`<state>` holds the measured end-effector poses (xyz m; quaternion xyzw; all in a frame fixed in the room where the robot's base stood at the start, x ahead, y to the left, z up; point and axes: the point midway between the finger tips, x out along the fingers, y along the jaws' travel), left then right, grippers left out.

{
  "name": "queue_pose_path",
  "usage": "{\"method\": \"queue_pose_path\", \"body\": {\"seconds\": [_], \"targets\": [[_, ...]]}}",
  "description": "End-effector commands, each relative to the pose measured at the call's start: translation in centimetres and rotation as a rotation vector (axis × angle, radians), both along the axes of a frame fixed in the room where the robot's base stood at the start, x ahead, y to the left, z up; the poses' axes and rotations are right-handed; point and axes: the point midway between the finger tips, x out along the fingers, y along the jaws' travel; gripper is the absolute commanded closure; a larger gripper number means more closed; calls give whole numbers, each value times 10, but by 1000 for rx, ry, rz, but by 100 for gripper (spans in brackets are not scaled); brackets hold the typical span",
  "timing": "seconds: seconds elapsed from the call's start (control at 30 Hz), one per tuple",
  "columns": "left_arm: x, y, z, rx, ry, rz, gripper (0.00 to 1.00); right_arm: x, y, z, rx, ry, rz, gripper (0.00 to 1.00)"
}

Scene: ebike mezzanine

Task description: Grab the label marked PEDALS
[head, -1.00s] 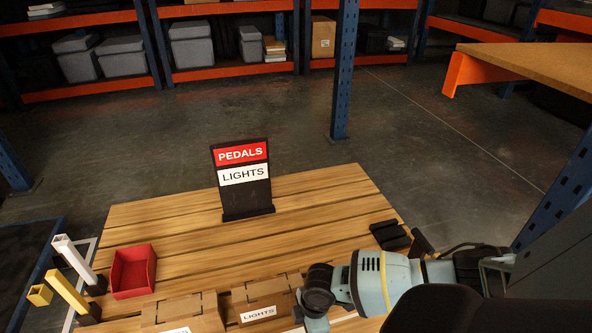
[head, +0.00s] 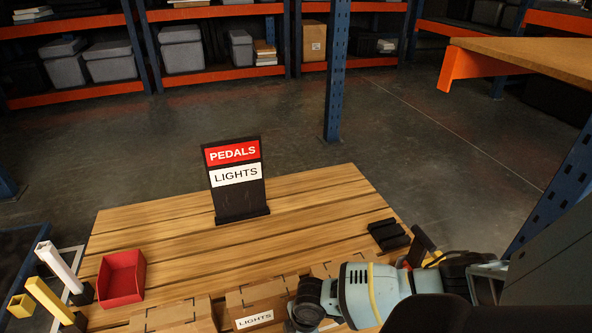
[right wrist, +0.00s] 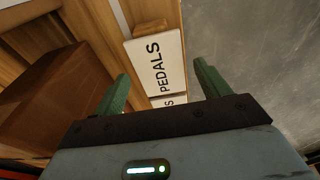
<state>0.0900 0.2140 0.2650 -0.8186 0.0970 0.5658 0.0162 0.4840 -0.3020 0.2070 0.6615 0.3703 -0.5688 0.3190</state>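A white label reading PEDALS (right wrist: 156,66) shows in the right wrist view, on or in front of a light brown surface. My right gripper (right wrist: 161,70) is open, with one green finger on each side of the label in the picture. I cannot tell whether the fingers touch it. Part of a second white label (right wrist: 168,102) ending in S shows below it. In the head view, a black stand (head: 239,200) on the table bears a red PEDALS sign (head: 232,153) above a white LIGHTS sign (head: 236,174). My right gripper's fingers are hidden there; my left gripper is out of view.
The slatted wooden table (head: 300,210) holds a red bin (head: 122,278), a cardboard box labelled LIGHTS (head: 255,299), other cardboard boxes and black blocks (head: 388,234). White and yellow posts stand at the left. A blue rack post (head: 336,90) stands behind. The table's middle is clear.

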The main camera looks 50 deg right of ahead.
Motion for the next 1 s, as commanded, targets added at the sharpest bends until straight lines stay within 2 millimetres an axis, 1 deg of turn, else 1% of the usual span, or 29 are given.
{"method": "queue_pose_path", "body": {"seconds": [0.03,0.07,0.3,0.47,0.73,0.87,1.0], "targets": [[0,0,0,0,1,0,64,0,0,0,0,0,0,32],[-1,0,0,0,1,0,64,0,0,0,0,0,0,36],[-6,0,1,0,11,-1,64,0,0,0,0,0,0,67],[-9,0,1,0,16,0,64,0,0,0,0,0,0,68],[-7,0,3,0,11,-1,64,0,0,4,0,0,0,68],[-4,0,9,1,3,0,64,0,0,13,0,-1,-1,68],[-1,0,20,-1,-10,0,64,1,0,30,1,-3,-1,68]]}}
